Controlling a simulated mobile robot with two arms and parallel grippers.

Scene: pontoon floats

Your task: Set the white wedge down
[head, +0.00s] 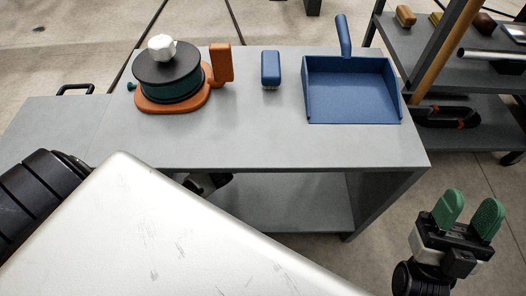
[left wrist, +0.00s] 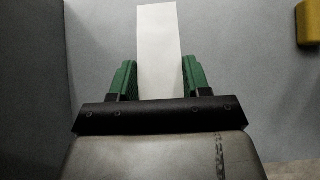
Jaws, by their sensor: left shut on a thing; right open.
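The white wedge (left wrist: 158,45) shows in the left wrist view as a pale upright strip. My left gripper (left wrist: 160,82) is shut on it, with one green finger on each side. Its far end runs to the top of the picture, and I cannot tell whether it touches the grey surface (left wrist: 225,75) behind it. In the head view the wedge is hidden. My right gripper (head: 469,216) is open and empty, off the right front corner of the grey table (head: 270,125), with its green fingers pointing up.
The table's front middle is bare. A shelf rack (head: 440,62) stands right. A yellow thing (left wrist: 308,22) shows in the left wrist view.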

